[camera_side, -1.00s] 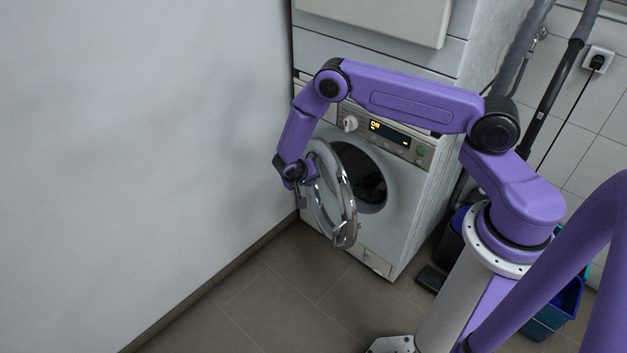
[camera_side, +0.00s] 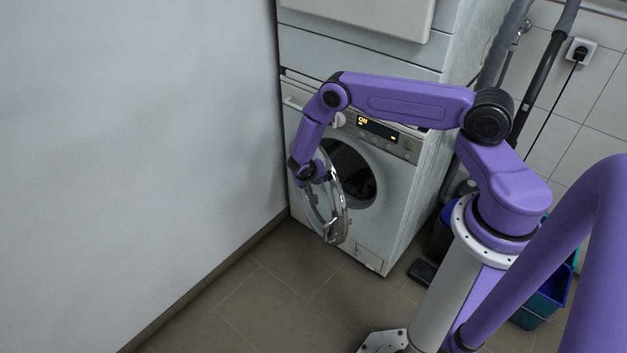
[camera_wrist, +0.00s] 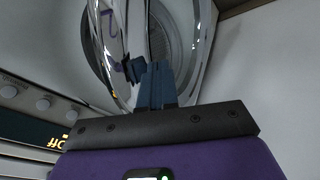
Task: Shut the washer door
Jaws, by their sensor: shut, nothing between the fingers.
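The washer door (camera_side: 340,215), a round glass door with a chrome rim, stands open in front of the white washer (camera_side: 395,185). The dark drum opening (camera_side: 357,178) shows behind it. My gripper (camera_side: 307,190) is at the outer, left side of the door in the side view, partly hidden by my wrist. In the wrist view, the blue fingers of my gripper (camera_wrist: 156,80) are together and empty, overlapping the door's glass and chrome rim (camera_wrist: 198,60). I cannot tell whether they touch the door.
The control panel (camera_side: 380,130) with a lit display is above the door. A white appliance (camera_side: 370,40) is stacked on the washer. A grey wall (camera_side: 150,130) stands close on the left. The tiled floor (camera_side: 270,300) in front is clear. Blue bins (camera_side: 540,300) stand at the right.

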